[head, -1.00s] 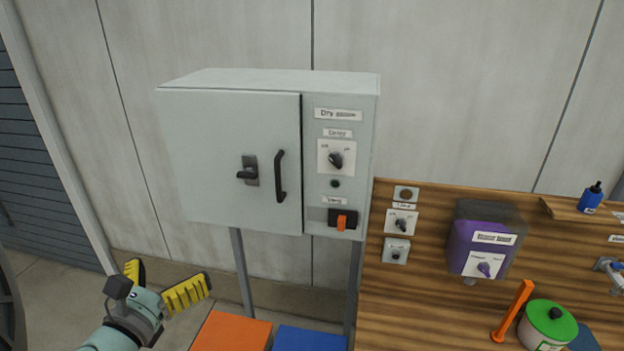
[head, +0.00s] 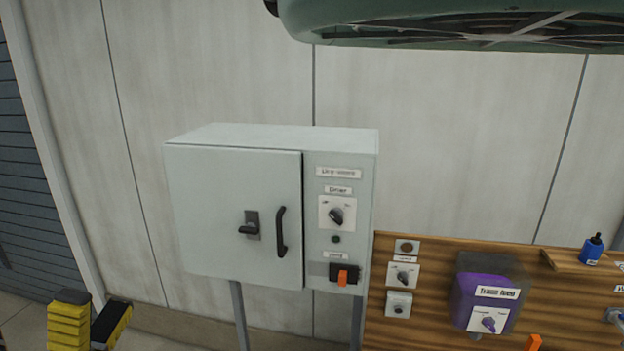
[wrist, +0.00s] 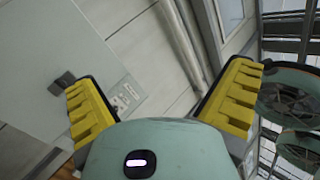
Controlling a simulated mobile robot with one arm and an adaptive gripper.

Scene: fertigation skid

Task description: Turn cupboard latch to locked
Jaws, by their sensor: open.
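The grey cupboard (head: 200,195) hangs on thin legs before the wall, its door shut. The cupboard latch (head: 248,229) is a black lever on a dark plate; the lever lies about level and points left. A black upright pull handle (head: 281,232) is just right of it. My gripper (head: 90,322) is open and empty at the lower left, below and left of the cupboard, well apart from the latch. In the wrist view its yellow fingers (wrist: 161,100) are spread wide. That view shows the cupboard (wrist: 85,45) tilted at left, with a dark fitting I cannot identify.
The cupboard's right panel has a rotary knob (head: 336,216) and an orange switch (head: 342,277). A wooden board (head: 440,262) to the right carries small switches, a purple box (head: 485,290) and a blue bottle (head: 592,250) on a shelf. The wall in front of the cupboard's left side is clear.

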